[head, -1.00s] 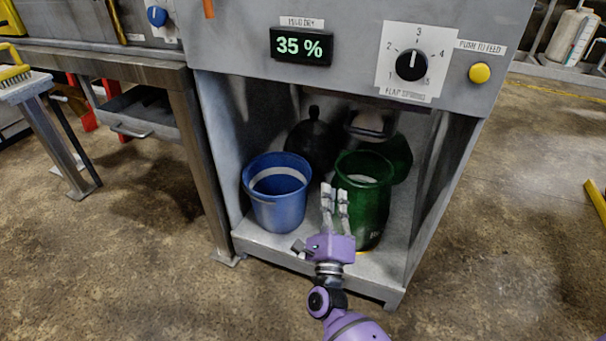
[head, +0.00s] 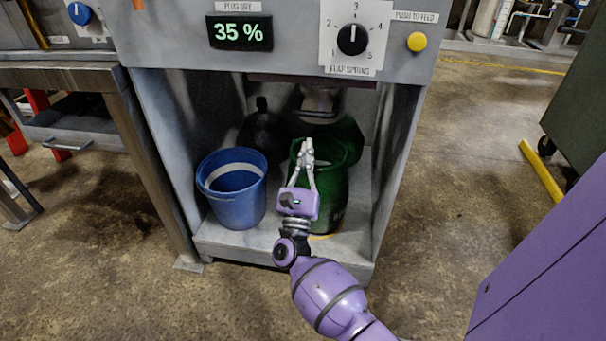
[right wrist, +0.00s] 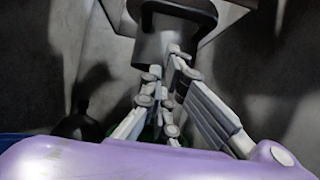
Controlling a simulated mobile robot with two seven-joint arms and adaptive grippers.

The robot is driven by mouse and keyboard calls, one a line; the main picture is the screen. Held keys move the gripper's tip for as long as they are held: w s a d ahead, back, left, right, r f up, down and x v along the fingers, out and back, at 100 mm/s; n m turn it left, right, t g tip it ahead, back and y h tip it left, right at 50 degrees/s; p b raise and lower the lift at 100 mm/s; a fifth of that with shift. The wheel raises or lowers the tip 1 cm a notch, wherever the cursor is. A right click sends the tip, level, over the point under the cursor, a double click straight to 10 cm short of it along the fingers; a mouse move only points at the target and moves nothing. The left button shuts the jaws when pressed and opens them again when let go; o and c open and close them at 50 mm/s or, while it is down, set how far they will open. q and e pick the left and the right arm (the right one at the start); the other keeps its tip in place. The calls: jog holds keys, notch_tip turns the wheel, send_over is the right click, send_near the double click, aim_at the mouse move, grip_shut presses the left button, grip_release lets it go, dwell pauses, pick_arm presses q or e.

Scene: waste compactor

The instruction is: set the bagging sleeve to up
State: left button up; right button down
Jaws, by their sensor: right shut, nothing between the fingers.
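A dark rounded part with a pale lower band, seemingly the bagging sleeve (head: 318,100), hangs under the machine's top inside the open bay. In the right wrist view, a dark cylinder (right wrist: 172,45) on a grey bracket stands just beyond my fingertips; it looks like the same part. My right gripper (head: 307,148) is shut and empty, with its fingertips together. In the head view it overlaps the green bin (head: 332,200) and lies below the sleeve. I cannot tell whether the fingertips touch the sleeve. My left gripper is not in view.
A blue bucket (head: 232,205) stands left of the green bin on the bay floor. A dark bottle-like container (head: 263,132) stands behind. The bay's side walls close in the space. Above are a display (head: 240,32), a dial (head: 352,40) and a yellow button (head: 417,41).

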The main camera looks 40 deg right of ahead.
aim_at(308, 116)
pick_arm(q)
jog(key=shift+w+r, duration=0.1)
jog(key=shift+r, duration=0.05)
pick_arm(e)
jog(key=shift+w+d+r, duration=0.15)
jog(key=shift+r, duration=0.55)
jog(key=shift+w+d+r, duration=0.1)
jog(key=shift+d+r, duration=0.05)
jog(key=shift+r, duration=0.55)
jog(key=shift+w+d+r, duration=0.15)
jog(key=shift+r, duration=0.55)
